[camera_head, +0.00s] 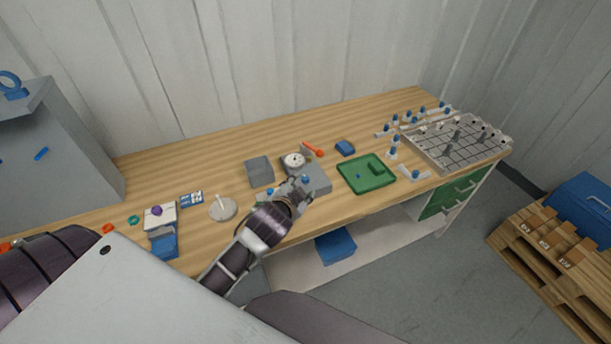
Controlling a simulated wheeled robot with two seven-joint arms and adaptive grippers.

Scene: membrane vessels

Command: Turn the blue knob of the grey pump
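The grey pump (318,184) is a grey box on the wooden bench, near the middle of the head view, with a round white dial (293,160) at its back left. A small blue knob (306,179) shows on it. My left gripper (300,187) is at the pump's front left side, right beside the knob. It covers part of the pump. Its fingers are small and dark, and I cannot tell whether they are open or touch the knob. My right gripper is not in view.
A grey block (259,170) stands left of the pump, and a red-handled item (313,150) lies behind it. A green tray (367,187) is to the right, before a slotted rack (455,142) with several blue-topped pieces around. A white disc (222,208) lies left of my arm.

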